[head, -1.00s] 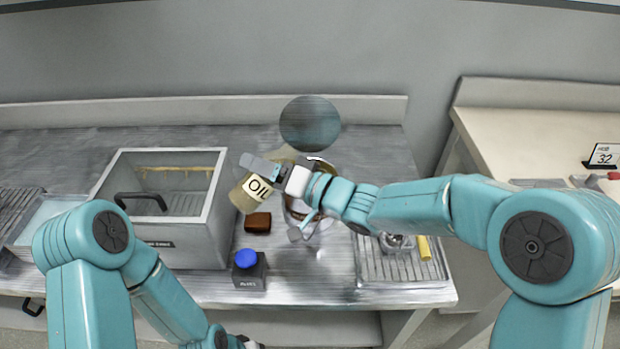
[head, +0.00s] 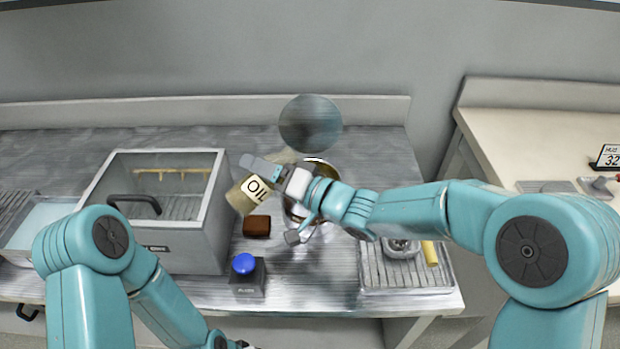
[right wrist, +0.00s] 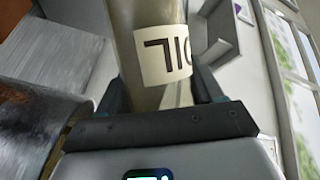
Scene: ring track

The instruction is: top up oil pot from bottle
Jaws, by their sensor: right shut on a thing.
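My right gripper (head: 272,172) is shut on the oil bottle (head: 242,202), a tan bottle with a white "OIL" label. The bottle is tilted, its base to the lower left and its narrower end towards the upper right, near the pot. The right wrist view shows the bottle (right wrist: 150,92) between the two fingers. The metal pot (head: 330,170) stands on the counter behind and below my right gripper, which hides much of it. I cannot see its oil level or any stream. My left gripper (head: 243,345) is at the bottom edge, mostly cut off.
A brown block (head: 257,226) and a blue-topped button box (head: 247,285) lie in front of the bottle. A ribbed tray (head: 405,275) is at right. A dark disc (head: 310,123) shows behind the pot.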

